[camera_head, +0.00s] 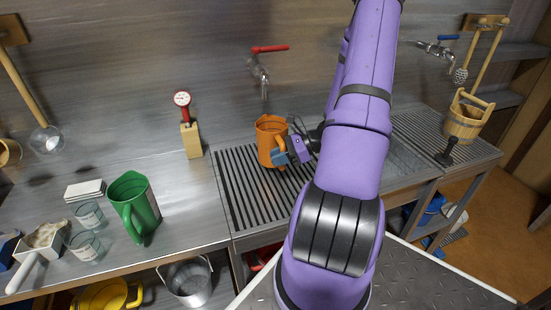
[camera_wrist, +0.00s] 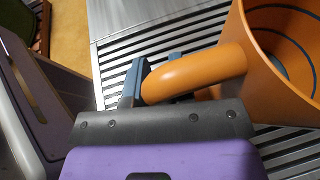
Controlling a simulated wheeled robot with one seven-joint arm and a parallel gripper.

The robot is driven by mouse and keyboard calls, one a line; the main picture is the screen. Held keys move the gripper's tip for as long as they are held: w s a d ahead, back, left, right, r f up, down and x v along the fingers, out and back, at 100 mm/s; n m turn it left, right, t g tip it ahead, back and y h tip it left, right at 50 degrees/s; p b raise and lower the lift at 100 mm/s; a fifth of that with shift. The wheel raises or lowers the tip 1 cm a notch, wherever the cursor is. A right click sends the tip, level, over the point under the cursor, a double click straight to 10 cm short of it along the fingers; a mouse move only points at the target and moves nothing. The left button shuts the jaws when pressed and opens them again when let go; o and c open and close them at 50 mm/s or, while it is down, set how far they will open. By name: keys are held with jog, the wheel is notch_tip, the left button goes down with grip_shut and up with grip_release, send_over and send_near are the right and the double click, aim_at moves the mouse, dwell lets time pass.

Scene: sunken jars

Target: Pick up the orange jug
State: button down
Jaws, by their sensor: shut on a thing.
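The orange jug (camera_head: 267,138) stands upright at the back of the slatted drain board, below the red-handled tap. My gripper (camera_head: 284,156) reaches it from the right and is shut on its handle. In the wrist view, the jug (camera_wrist: 289,75) fills the upper right, and its thick handle (camera_wrist: 195,75) runs to the left into the blue-grey fingers of my gripper (camera_wrist: 145,85). The far finger is partly hidden by the handle. I cannot tell whether the jug's base is touching the slats.
A green jug (camera_head: 134,205), glass beakers (camera_head: 86,245) and a white scoop (camera_head: 40,250) stand on the left counter. A red gauge on a wooden block (camera_head: 191,140) is left of the slats. A wooden bucket (camera_head: 467,117) stands far right. The front slats (camera_head: 255,200) are clear.

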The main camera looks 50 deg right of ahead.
jog(key=s+a, duration=0.2)
jog(key=s, duration=0.5)
jog(key=s+a+r, duration=0.1)
jog(key=s+a, duration=0.1)
jog(key=s, duration=0.4)
jog(key=shift+s+a+r, duration=0.2)
jog(key=shift+s+a, duration=0.15)
dwell(0.4)
jog(key=c, duration=1.6)
grip_release()
grip_shut()
jog(key=shift+a, duration=0.1)
